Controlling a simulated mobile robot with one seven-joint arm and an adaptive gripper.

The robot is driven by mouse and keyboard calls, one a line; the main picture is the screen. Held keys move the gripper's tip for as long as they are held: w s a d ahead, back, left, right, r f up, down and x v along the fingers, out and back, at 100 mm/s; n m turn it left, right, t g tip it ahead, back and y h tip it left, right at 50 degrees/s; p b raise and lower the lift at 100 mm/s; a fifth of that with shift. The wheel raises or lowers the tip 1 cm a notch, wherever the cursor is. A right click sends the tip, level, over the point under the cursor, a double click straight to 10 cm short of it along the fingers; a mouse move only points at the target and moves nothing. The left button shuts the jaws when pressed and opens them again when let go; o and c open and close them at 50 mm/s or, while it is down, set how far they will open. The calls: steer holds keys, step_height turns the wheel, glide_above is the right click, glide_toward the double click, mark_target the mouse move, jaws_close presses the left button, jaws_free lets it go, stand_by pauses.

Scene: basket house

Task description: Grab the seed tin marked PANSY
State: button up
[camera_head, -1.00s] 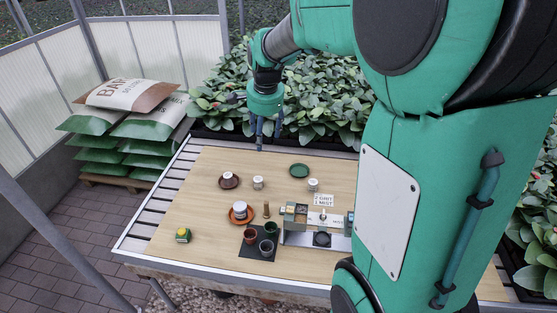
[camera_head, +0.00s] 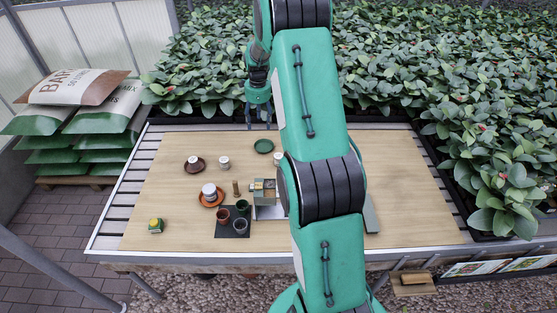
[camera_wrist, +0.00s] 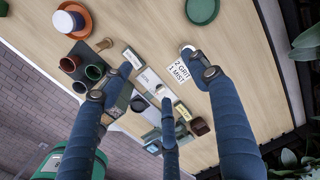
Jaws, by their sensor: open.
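No PANSY marking can be read in either view. Small white-topped containers stand on the table: one (camera_head: 194,160) on a dark saucer, one (camera_head: 223,161) on bare wood, and a larger one (camera_head: 209,189) on an orange saucer. In the wrist view a small white-topped thing (camera_wrist: 186,47) sits partly behind a fingertip, beside a card reading "2 GRIT 1 MIST" (camera_wrist: 179,69). My gripper (camera_head: 260,113) is open and empty at the table's far edge; its spread fingers also show in the wrist view (camera_wrist: 161,85).
A dark mat (camera_head: 233,232) holds several small pots. A green saucer (camera_head: 263,146) lies near the back. A green block with a yellow top (camera_head: 155,226) stands at front left. Dense plants (camera_head: 390,80) line the back and right. My arm hides the table's middle.

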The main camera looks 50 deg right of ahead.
steer(key=s+d+f+m, duration=0.1)
steer(key=d+f+m, duration=0.4)
steer(key=d+f, duration=0.6)
step_height(320, 180, down, 4)
steer(key=shift+s+f+m+g+y+p, duration=0.1)
steer(key=shift+s+m+g+y+p, duration=0.2)
steer(key=shift+s+g+y+p, duration=0.15)
steer(key=shift+a+f, duration=0.15)
steer(key=shift+f, duration=1.95)
steer(key=shift+a+f, duration=0.1)
steer(key=shift+f, duration=2)
steer(key=shift+f, duration=0.1)
steer(key=shift+s+a+f, duration=0.1)
steer(key=shift+f, duration=1.2)
steer(key=shift+a+f, duration=0.1)
steer(key=shift+f, duration=1.15)
steer(key=c, duration=1.3)
